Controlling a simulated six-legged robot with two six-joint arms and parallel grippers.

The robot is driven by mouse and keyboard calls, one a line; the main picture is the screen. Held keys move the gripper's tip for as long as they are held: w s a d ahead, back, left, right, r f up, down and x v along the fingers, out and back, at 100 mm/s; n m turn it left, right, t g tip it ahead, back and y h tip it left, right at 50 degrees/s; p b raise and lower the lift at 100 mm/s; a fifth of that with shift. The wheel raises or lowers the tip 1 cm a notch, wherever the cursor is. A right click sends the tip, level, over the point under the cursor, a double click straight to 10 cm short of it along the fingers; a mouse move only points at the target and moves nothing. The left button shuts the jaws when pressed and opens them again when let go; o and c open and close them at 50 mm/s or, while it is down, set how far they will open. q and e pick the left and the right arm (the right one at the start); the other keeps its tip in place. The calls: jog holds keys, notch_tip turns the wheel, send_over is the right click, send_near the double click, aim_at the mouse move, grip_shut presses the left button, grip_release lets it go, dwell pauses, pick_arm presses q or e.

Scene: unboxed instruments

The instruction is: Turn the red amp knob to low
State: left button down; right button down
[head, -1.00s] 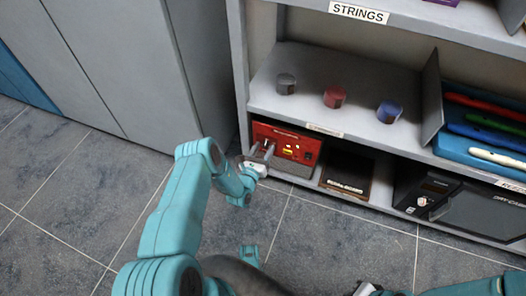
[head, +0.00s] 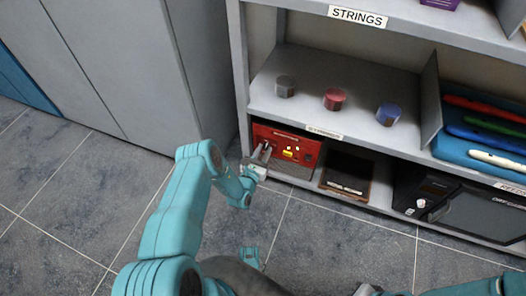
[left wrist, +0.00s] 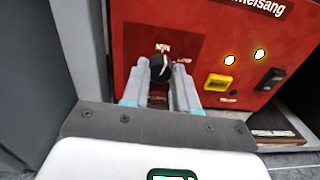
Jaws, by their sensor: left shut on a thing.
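The red amp (head: 305,150) stands on the bottom shelf at its left end. Its black knob (left wrist: 161,67) has a white pointer line, which points roughly up in the left wrist view. Small white labels sit above and to the right of the knob; the right one seems to read LOW. My left gripper (head: 264,150) is at the left of the amp's front; its fingers (left wrist: 161,80) are shut on the knob from both sides. In the head view the fingers hide the knob. My right gripper (head: 368,290) is cut off at the bottom edge, its fingers not clear.
A yellow switch (left wrist: 217,82) and lit lamps are right of the knob. A dark flat case (head: 346,174) and a black amp (head: 465,205) stand farther right. Grey, red and blue round tins (head: 334,98) sit on the shelf above. The floor in front is clear.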

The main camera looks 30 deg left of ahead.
pick_arm(q)
jog(key=m+p, duration=0.1)
jog(key=m, duration=0.4)
jog(key=m+p, duration=0.1)
jog(key=m, duration=0.4)
jog(key=shift+m+y, duration=0.3)
jog(key=shift+g, duration=0.3)
jog(key=c, duration=0.9)
grip_release()
jog(key=shift+o, duration=0.2)
jog(key=p+v, duration=0.5)
jog(key=v, duration=1.1)
jog(key=shift+s, duration=0.2)
